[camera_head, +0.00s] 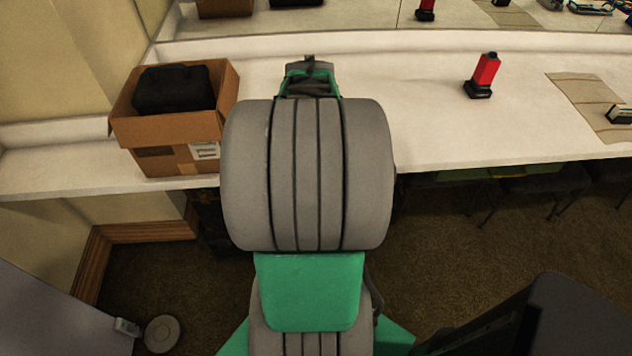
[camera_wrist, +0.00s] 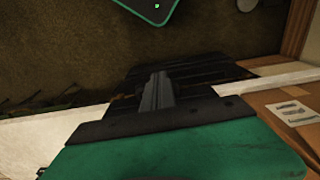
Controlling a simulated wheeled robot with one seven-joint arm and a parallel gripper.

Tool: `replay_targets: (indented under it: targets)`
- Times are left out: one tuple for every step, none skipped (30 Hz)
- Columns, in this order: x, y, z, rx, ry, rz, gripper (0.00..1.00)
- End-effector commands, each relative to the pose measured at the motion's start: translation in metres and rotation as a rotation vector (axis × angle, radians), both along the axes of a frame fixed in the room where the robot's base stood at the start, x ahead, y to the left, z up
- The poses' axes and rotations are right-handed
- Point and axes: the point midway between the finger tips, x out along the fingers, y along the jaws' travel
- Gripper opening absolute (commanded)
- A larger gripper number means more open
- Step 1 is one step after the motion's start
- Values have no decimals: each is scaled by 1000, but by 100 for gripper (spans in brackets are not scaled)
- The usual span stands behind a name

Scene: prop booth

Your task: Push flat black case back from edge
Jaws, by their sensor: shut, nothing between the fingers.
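In the wrist view, a dark, flat, ridged thing (camera_wrist: 205,73) that looks like the flat black case lies beyond my gripper, across the counter's front edge with part over the floor side. My gripper (camera_wrist: 157,90) is shut and empty, its fingers seen against this thing; I cannot tell if they touch it. In the head view my arm covers the middle of the counter, so the case cannot be made out there; only the wrist end of my gripper (camera_head: 309,80) shows above the arm.
The white counter (camera_head: 430,130) carries an open cardboard box (camera_head: 165,130) with a black bag (camera_head: 173,88) at left. A red and black bottle (camera_head: 484,75) and a tan mat (camera_head: 580,95) stand at right. A mirror runs along the back. Stools sit under the counter.

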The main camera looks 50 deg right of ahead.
Motion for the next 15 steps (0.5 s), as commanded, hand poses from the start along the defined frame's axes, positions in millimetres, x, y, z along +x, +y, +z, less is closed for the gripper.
replay_targets:
  targets:
    - [-8, -8, -3, 8, 6, -29, 0]
    - [-11, -10, -5, 11, 7, -37, 0]
    - [-12, -11, -8, 12, 8, -43, 0]
    - [-13, -12, -10, 12, 8, -44, 0]
    - [-13, -12, -13, 12, 9, -44, 0]
    - [-13, -11, -19, 14, 10, -43, 0]
    - [-13, -11, -24, 14, 10, -43, 0]
    - [-13, -10, -30, 15, 11, -43, 0]
    - [-13, -11, -37, 14, 10, -43, 0]
    - [-13, -11, -44, 15, 11, -43, 0]
    - [-13, -10, -51, 15, 11, -43, 0]
    - [-13, -11, -60, 14, 10, -43, 0]
    - [-13, -11, -66, 15, 11, -43, 0]
    - [-13, -10, -73, 15, 11, -43, 0]
    - [-13, -11, -82, 14, 10, -43, 0]
